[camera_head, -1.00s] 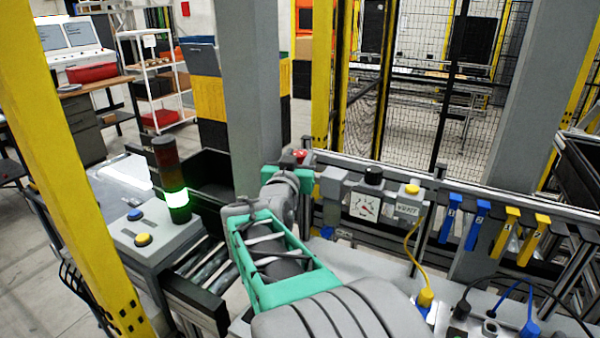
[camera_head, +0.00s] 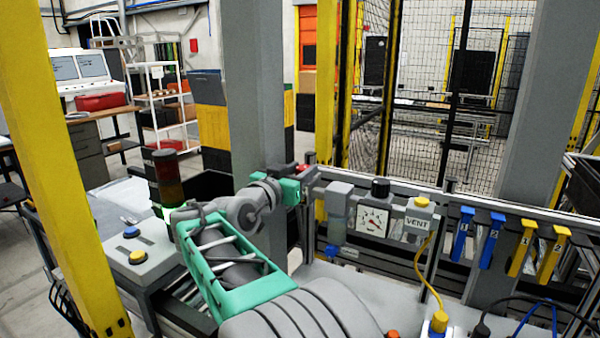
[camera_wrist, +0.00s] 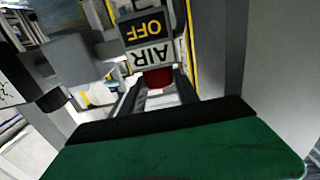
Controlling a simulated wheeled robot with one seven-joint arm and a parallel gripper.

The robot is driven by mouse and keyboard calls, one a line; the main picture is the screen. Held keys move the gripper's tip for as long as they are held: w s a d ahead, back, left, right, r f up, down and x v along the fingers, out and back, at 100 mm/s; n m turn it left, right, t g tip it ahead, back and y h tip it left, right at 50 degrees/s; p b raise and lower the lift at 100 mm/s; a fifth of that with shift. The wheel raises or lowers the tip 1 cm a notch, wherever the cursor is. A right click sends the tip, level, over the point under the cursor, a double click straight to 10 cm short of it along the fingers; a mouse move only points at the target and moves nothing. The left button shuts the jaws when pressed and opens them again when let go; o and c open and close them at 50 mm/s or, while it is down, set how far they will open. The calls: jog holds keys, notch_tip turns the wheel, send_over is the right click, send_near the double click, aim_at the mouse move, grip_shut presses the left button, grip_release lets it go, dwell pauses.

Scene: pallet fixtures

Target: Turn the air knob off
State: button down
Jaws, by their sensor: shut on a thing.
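The red air knob (camera_wrist: 157,78) sits between the two fingers of my gripper (camera_wrist: 158,91) in the wrist view, just under a label reading AIR and OFF (camera_wrist: 146,40), which appears upside down. My gripper is shut on the knob. In the head view my gripper (camera_head: 300,181) reaches the left end of the row of air fittings, and a bit of the red knob (camera_head: 310,158) shows behind it. The fingers hide part of the knob, and I cannot tell its turn angle.
Right of the knob are a grey filter block (camera_head: 339,197), a pressure gauge (camera_head: 373,221) and a VENT block with a yellow button (camera_head: 421,203). Blue (camera_head: 463,233) and yellow (camera_head: 523,249) levers follow. A grey post (camera_head: 255,90) stands close behind my gripper. A signal tower (camera_head: 168,180) is at left.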

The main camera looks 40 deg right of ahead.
jog(key=c, duration=0.9)
grip_release()
jog(key=b+v, duration=0.2)
jog(key=v, duration=0.5)
jog(key=shift+s+a, duration=0.15)
jog(key=shift+a, duration=0.15)
jog(key=shift+a, duration=0.1)
